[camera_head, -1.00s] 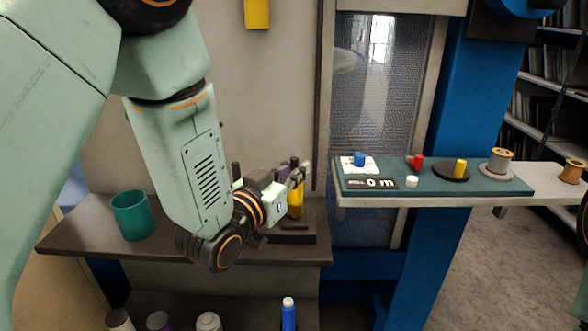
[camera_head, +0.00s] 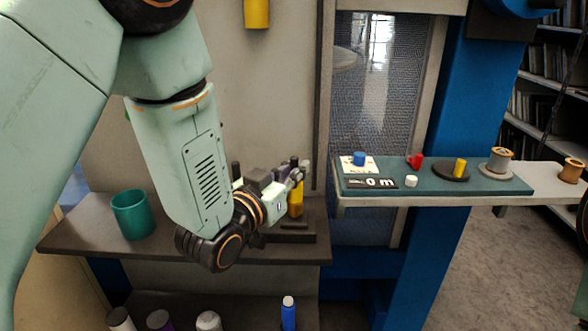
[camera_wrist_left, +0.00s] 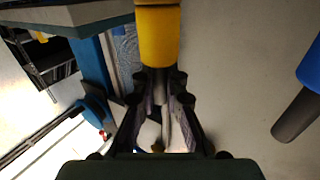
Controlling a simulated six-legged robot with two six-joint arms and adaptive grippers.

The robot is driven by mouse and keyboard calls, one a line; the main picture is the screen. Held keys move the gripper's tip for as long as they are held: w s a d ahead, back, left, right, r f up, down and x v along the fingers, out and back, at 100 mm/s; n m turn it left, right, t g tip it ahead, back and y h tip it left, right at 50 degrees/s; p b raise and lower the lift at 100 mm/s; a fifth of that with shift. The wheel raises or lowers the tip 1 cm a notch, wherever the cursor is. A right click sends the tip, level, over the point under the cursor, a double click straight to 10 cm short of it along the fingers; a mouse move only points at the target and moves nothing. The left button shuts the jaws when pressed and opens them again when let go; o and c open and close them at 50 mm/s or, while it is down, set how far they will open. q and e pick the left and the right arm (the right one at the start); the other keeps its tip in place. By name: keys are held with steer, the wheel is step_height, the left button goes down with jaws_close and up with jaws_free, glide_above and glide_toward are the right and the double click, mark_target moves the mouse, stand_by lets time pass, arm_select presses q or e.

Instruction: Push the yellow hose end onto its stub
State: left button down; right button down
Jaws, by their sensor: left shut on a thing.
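The yellow hose end (camera_head: 296,207) shows as a yellow cylinder with a dark upper part, upright by the dark block on the shelf. My left gripper (camera_head: 298,172) is shut on it near the top and partly covers it. In the left wrist view the yellow hose end (camera_wrist_left: 158,36) is at the top centre, with a grey part running down between the fingers of my left gripper (camera_wrist_left: 160,85). I cannot make out the stub or whether the hose end touches it. My right gripper is out of view.
A green cup (camera_head: 133,215) stands left on the dark shelf (camera_head: 85,232). A teal tray (camera_head: 435,184) with small items juts out at right. A yellow part (camera_head: 257,13) hangs above. The wrist view shows a blue cylinder (camera_wrist_left: 312,72) with a dark end beside my gripper.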

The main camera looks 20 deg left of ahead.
arm_select(q)
steer(key=shift+f+b, duration=0.4)
steer(key=shift+f, duration=0.15)
steer(key=c, duration=1.3)
jaws_free()
steer(key=shift+v, duration=3.75)
